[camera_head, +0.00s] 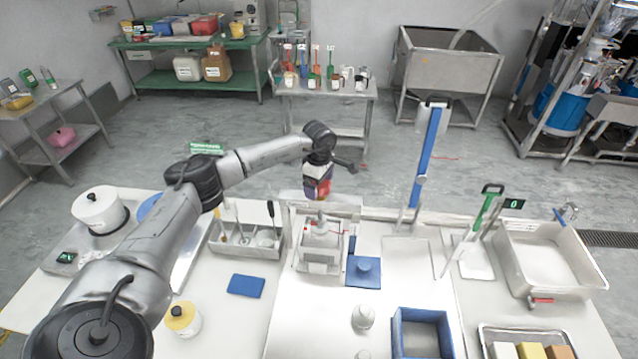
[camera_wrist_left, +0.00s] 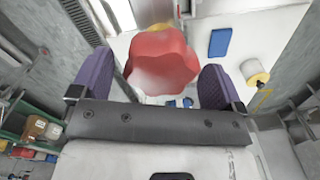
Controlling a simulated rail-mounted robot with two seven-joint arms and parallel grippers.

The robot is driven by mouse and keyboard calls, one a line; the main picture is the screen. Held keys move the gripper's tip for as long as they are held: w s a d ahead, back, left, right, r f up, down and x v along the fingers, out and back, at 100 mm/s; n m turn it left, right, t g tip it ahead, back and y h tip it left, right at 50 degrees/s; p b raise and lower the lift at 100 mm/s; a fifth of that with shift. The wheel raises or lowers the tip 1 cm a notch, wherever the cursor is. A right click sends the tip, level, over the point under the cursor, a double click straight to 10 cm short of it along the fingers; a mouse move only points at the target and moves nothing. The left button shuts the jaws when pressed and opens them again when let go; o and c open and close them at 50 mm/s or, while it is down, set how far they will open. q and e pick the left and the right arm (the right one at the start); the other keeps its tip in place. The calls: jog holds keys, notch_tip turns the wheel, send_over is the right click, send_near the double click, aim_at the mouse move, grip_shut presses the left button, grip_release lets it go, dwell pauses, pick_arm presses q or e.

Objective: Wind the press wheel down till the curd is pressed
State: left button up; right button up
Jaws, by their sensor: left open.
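The press wheel (camera_wrist_left: 160,65) is a red, lobed knob in the left wrist view. My left gripper (camera_wrist_left: 155,85) has its two purple fingers apart, one on each side of the wheel; gaps seem to show, and I cannot tell if either touches. In the head view the left gripper (camera_head: 318,188) points down above a small pale press-like frame (camera_head: 320,245) on the worktop, with a bit of red showing at the fingers. I cannot make out the curd. My right gripper is not in view.
A grey tool caddy (camera_head: 246,240) stands just left of the frame. A blue open box (camera_head: 421,333) and a white sink (camera_head: 550,262) are further right.

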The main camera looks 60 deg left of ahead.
pick_arm(q)
notch_tip(320, 180, up, 14)
jog(key=b, duration=0.1)
dwell(0.6)
jog(key=shift+f, duration=0.1)
dwell(0.6)
